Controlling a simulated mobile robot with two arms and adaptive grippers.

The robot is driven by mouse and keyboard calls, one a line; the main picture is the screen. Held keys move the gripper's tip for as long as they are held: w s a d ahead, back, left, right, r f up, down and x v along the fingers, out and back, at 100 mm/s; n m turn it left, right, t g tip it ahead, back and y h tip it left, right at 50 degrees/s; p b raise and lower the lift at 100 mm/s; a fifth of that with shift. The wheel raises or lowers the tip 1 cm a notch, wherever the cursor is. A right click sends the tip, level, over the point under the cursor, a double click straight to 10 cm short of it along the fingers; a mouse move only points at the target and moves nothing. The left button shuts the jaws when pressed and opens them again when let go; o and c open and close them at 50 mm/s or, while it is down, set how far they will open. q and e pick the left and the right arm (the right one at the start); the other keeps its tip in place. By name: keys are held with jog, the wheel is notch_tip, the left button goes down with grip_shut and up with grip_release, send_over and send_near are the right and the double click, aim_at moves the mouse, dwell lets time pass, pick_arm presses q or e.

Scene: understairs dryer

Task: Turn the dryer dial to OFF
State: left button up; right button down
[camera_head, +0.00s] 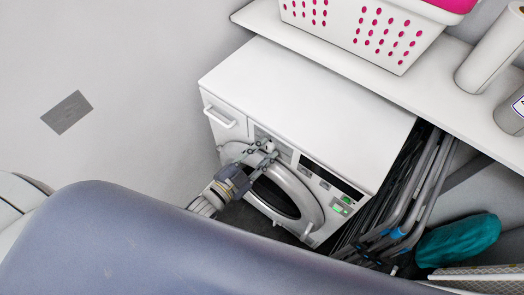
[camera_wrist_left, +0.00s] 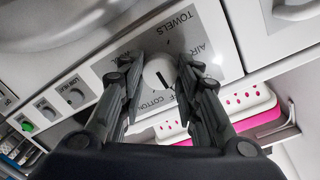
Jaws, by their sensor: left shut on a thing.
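The white front-loading dryer (camera_head: 310,90) stands under a shelf, its round door (camera_head: 305,205) shut. In the left wrist view, the round white dial (camera_wrist_left: 157,74) is on a pale label panel (camera_wrist_left: 205,25) with TOWELS, AIR and COTTON lettering and a partly hidden word ending in FF. My left gripper (camera_head: 268,148) reaches the control panel from the left. Its dark fingers (camera_wrist_left: 160,68) are shut on the dial, one on each side. Dark marks show near the dial's top and on its lower part; I cannot tell which setting it points to. My right gripper is not in view.
Folded racks (camera_head: 415,190) and a teal bundle (camera_head: 460,240) are right of the dryer.

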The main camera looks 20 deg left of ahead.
pick_arm(q)
jog(key=o, duration=1.1)
jog(key=v, duration=1.2)
